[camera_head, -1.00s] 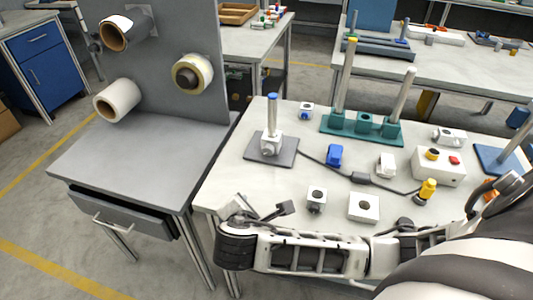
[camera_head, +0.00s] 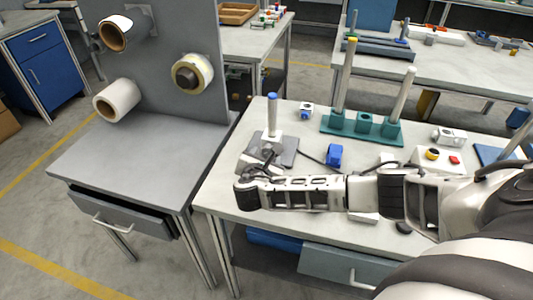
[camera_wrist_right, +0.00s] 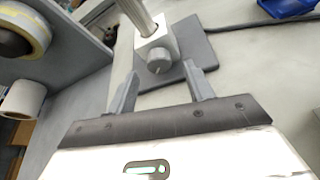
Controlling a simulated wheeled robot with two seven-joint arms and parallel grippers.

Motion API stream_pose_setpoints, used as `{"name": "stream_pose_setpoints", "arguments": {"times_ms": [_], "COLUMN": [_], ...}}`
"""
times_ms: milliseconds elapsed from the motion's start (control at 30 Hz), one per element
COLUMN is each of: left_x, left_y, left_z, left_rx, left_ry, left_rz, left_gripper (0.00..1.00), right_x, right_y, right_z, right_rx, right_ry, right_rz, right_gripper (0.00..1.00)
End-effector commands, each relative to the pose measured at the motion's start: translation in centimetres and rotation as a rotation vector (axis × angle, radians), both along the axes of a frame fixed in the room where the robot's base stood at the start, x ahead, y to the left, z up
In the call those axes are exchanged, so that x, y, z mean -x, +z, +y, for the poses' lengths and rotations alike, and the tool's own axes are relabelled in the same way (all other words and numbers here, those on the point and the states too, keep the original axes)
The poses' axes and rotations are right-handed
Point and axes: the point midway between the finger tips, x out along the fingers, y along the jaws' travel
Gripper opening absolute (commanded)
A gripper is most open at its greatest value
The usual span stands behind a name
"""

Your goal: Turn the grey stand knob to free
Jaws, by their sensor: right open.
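The grey stand has a flat plate (camera_head: 288,148), a white block (camera_head: 272,139) and an upright post with a blue top (camera_head: 272,112). In the right wrist view, the round grey knob (camera_wrist_right: 159,62) sits on the near face of the white block (camera_wrist_right: 157,42). My right gripper (camera_head: 262,160) is at the stand's near side and hides the knob in the head view. In the right wrist view its fingers (camera_wrist_right: 160,84) are open, spread to either side of the knob's line, a little short of it and apart from it. My left gripper is out of view.
A teal base with posts (camera_head: 350,124) stands behind. To the left, a grey panel (camera_head: 165,70) carries rolls above a grey bench (camera_head: 140,160).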

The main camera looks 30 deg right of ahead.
Motion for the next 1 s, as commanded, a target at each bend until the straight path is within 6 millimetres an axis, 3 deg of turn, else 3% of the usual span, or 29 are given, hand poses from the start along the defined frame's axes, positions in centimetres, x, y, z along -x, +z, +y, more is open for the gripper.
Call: {"name": "stream_pose_setpoints", "arguments": {"times_ms": [200, 567, 600, 767, 1000], "left_x": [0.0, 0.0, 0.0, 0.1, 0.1], "left_y": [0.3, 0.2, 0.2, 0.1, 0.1], "left_z": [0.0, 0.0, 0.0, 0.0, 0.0], "left_rx": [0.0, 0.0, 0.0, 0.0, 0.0], "left_ry": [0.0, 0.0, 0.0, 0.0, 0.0], "left_rz": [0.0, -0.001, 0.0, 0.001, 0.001], "left_gripper": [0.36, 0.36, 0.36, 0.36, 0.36], "right_x": [-1.8, -2.1, -2.1, -2.1, -2.1], "right_y": [-0.9, -1.1, -1.1, -1.2, -1.2], "right_z": [-1.5, -1.9, -1.9, -1.9, -1.9], "right_rx": [-0.001, -0.001, -0.001, -0.001, 0.005], "right_ry": [0.001, 0.001, 0.001, 0.001, 0.0], "right_rz": [-0.001, 0.0, 0.0, 0.0, 0.008], "right_gripper": [0.52, 0.52, 0.49, 0.07, 0.07]}}
